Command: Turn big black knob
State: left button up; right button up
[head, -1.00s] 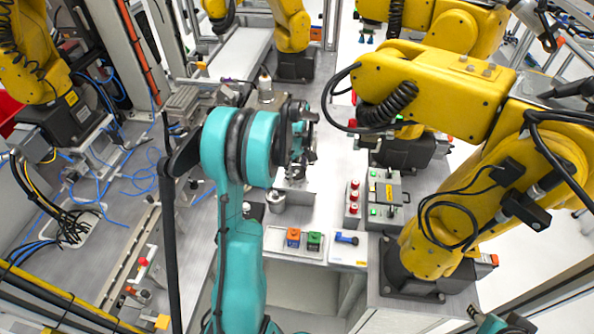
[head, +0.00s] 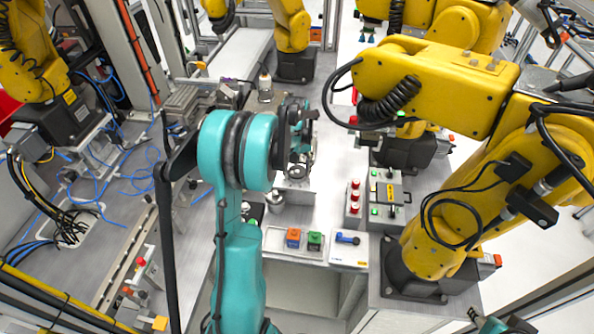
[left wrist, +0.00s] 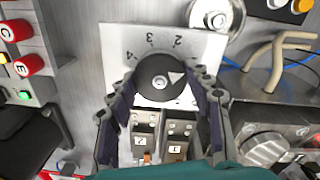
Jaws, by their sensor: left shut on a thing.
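The big black knob (left wrist: 158,80) is round, with a metal screw in its centre and a pale triangular mark on its right side. It sits on a white plate (left wrist: 115,42) with numbers printed around its upper edge. In the left wrist view my left gripper (left wrist: 167,82) has one dark-padded finger on each side of the knob and is shut on it. In the head view my left gripper (head: 299,150) is at the middle of the bench, and the knob is hidden there. Only a small teal part of my right arm shows at the bottom right; its gripper is not in view.
Two labelled metal blocks (left wrist: 160,132) stand below the knob, between my fingers. A round metal fitting (left wrist: 216,18) is just above right. Red buttons (left wrist: 22,47) are at the left. A yellow robot arm (head: 430,90) reaches over the bench from the right.

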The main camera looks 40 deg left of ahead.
aim_at(297, 171)
pick_arm(q)
jog(key=shift+m, duration=0.6)
jog(key=o, duration=1.2)
jog(key=shift+c, duration=0.2)
jog(key=shift+r, duration=0.1)
notch_tip(297, 171, up, 12)
